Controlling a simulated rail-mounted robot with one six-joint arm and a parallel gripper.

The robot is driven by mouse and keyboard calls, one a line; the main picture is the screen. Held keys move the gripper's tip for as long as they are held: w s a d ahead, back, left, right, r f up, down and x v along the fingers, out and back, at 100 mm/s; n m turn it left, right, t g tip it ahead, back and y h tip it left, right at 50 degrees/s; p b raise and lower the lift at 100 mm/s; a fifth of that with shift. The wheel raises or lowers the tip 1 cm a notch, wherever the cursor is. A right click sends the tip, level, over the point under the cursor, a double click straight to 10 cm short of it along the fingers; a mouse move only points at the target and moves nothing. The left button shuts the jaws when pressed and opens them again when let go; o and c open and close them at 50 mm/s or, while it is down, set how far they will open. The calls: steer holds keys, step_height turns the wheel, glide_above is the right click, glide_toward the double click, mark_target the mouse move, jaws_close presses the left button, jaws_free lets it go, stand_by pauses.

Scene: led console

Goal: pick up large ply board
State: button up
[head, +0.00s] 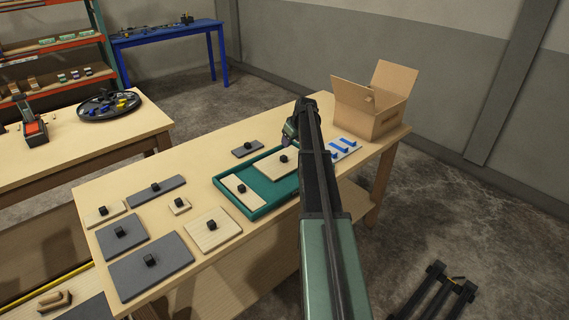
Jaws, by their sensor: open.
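Pale ply boards with black knobs lie on the wooden workbench. A large, roughly square ply board (208,236) lies flat at the bench's front, left of the teal tray (262,210). Another large ply board (268,163) lies in the tray, partly hidden by my arm. A narrow ply board (240,189) lies in the tray's left part. My gripper (287,140) is over the tray's far side, near the knob of the board in it. It is open and seems empty; my arm partly hides it.
Grey boards (150,272) and small ply pieces (103,216) lie on the left of the bench. An open cardboard box (375,112) stands at the right end, with blue-handled pieces (345,146) before it. Another table (80,140) stands behind left.

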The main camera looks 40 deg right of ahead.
mark_target(284, 156)
steer(key=b+x, duration=1)
steer(key=x, duration=0.1)
steer(key=shift+a+f, duration=0.1)
steer(key=shift+f, duration=0.1)
steer(key=shift+r+p, duration=0.3)
steer(key=shift+c, duration=0.4)
jaws_close()
